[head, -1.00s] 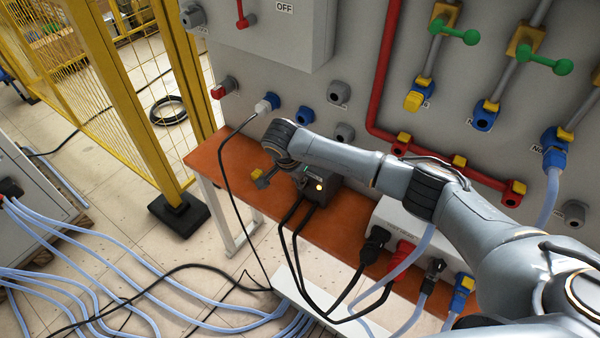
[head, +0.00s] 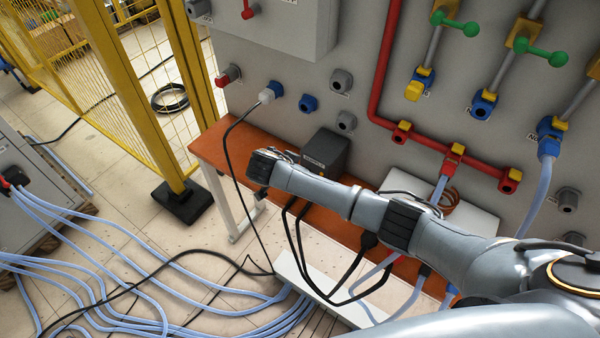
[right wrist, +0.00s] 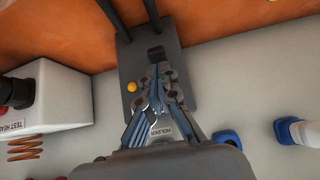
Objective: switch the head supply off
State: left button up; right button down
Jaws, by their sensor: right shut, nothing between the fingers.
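A dark supply box (head: 325,152) stands on the orange-brown shelf; my right arm hides its front in the head view. The right wrist view shows the box's dark face (right wrist: 128,78) with an amber lamp (right wrist: 131,87) and a black switch (right wrist: 156,53). My right gripper (right wrist: 163,72) is shut and empty, its fingertips over this face, close to the switch. I cannot tell whether they touch it, nor the switch's position. In the head view, the fingers are largely hidden beneath the wrist. My left gripper is not in view.
A white box labelled TEST HEAD (right wrist: 50,95) sits beside the dark box. Black cables (head: 292,230) hang over the shelf's front edge. The grey wall panel (head: 290,70) behind carries sockets and a red pipe (head: 385,70). A yellow fence (head: 125,90) stands at the left.

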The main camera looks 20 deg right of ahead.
jog(key=shift+w+d+r, duration=0.2)
jog(key=shift+w+d, duration=0.1)
jog(key=shift+d, duration=0.05)
jog(key=v, duration=1.2)
jog(key=shift+f, duration=0.1)
